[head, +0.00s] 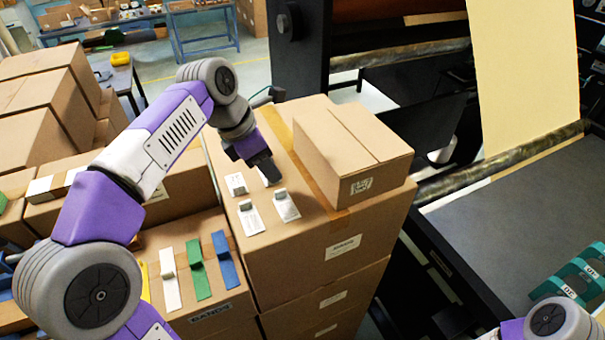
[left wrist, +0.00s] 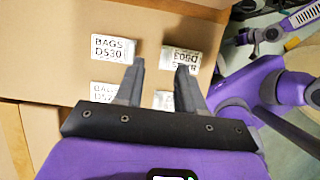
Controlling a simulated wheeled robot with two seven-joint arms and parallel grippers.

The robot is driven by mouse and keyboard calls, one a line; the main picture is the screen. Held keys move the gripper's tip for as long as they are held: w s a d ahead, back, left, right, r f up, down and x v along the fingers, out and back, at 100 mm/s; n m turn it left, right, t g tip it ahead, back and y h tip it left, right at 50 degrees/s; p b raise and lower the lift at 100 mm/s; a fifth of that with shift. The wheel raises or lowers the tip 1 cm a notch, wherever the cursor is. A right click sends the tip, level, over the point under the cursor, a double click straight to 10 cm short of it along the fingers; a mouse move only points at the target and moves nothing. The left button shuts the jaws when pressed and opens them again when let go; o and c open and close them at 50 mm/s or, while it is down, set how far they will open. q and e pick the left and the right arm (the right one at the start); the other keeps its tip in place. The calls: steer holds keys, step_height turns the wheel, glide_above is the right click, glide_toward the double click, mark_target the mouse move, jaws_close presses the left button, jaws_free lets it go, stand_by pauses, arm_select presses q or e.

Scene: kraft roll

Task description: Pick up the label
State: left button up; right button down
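Several white labels with black print lie on top of a cardboard box stack. In the head view one is at the far left (head: 236,184), one at the near left (head: 251,220) and one at the near right (head: 287,210); small grey blocks stand on them. Another is mostly hidden under my left gripper (head: 268,176). In the left wrist view a label reading BAGS DS30 (left wrist: 112,48) lies left of the fingers, and an upside-down label (left wrist: 185,50) is by the right finger. My left gripper (left wrist: 160,66) is open and empty above the labels. My right gripper is out of view.
A closed carton (head: 350,150) stands on the same box top (head: 320,235), right of the labels. Lower boxes at the left carry white, green (head: 198,270) and blue strips. A dark machine with a cream sheet (head: 520,75) stands at the right.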

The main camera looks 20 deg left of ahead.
mark_target(285, 197)
arm_select(q)
steer(key=shift+w+f, duration=0.3)
steer(key=shift+w, duration=0.1)
steer(key=shift+s+d+f+b, duration=0.2)
steer(key=shift+s+f, duration=0.3)
steer(key=shift+s, duration=0.1)
steer(key=shift+s+d+f+b, duration=0.15)
steer(key=shift+s+f, duration=0.35)
steer(key=shift+s, duration=0.05)
steer(key=f, duration=0.1)
steer(key=w+f, duration=0.2)
steer(key=shift+w+d+f, duration=0.1)
steer(key=shift+d+f, duration=0.25)
steer(key=shift+d, duration=0.05)
steer(key=shift+f, duration=0.1)
steer(key=shift+s, duration=0.25)
steer(key=shift+w, duration=0.2)
steer(key=c, duration=0.3)
steer(key=shift+s, duration=0.1)
jaws_close()
